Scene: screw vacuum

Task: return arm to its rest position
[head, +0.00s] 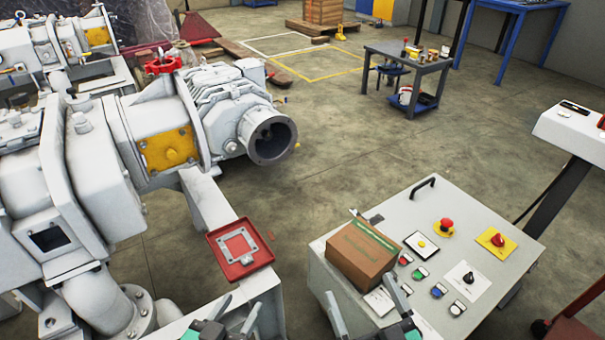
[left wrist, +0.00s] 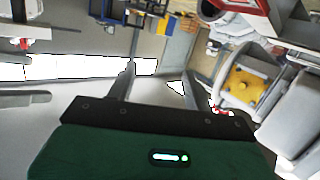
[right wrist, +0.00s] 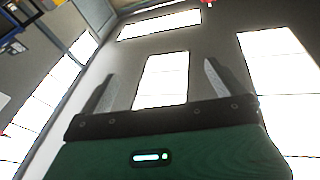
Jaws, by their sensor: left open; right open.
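My left gripper (head: 236,312) is at the bottom of the head view, just below the red tray and left of the control panel. Its two fingers stand apart in the left wrist view (left wrist: 159,80) with nothing between them. My right gripper (head: 365,306) is at the bottom of the head view, in front of the cardboard box at the panel's near left side. Its fingers stand wide apart and empty in the right wrist view (right wrist: 160,82). Most of both arms is out of the head view.
A cardboard box (head: 362,252) sits on the control panel (head: 405,213) among buttons and knobs. A red tray (head: 218,240) holds a square gasket (head: 239,246). The large vacuum pump (head: 215,110) fills the left. Open floor lies beyond the panel.

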